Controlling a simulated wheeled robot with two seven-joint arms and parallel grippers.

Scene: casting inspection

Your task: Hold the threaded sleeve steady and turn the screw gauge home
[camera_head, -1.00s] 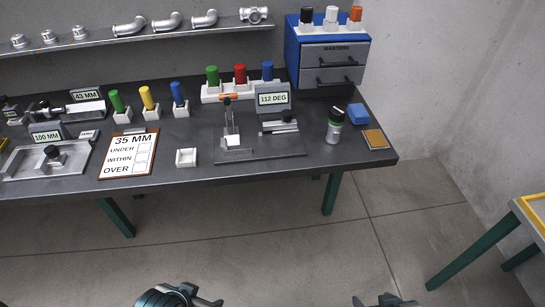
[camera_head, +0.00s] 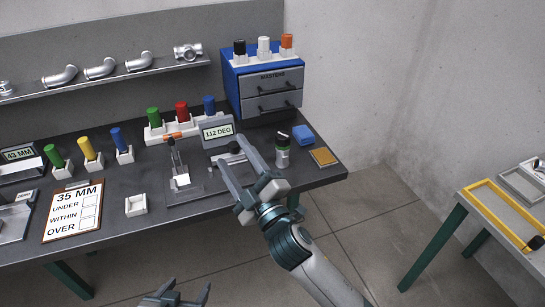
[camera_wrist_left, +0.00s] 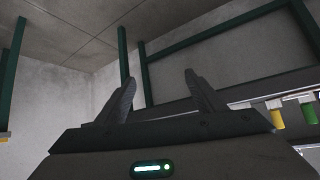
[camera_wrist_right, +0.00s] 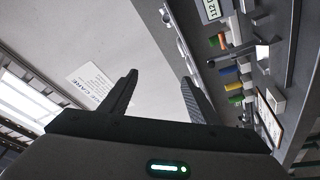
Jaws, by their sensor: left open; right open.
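A small green-topped cylinder (camera_head: 282,150) stands upright near the bench's right end. Several coloured cylindrical pieces stand in white holders, including a green one (camera_head: 153,118), a red one (camera_head: 182,112) and a blue one (camera_head: 209,106). I cannot tell which pieces are the threaded sleeve and the screw gauge. My right gripper (camera_head: 233,152) is open and empty, reaching over the bench in front of the 112 DEG display (camera_head: 217,133). My left gripper (camera_head: 188,288) is open and empty, low in front of the bench; its spread fingers show in the left wrist view (camera_wrist_left: 162,80).
The dark bench (camera_head: 110,227) also carries a 35 MM clipboard (camera_head: 86,228), a small white tray (camera_head: 136,206) and a blue MASTERS cabinet (camera_head: 230,84). A table with a yellow frame (camera_head: 497,216) stands at the right. Floor between them is clear.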

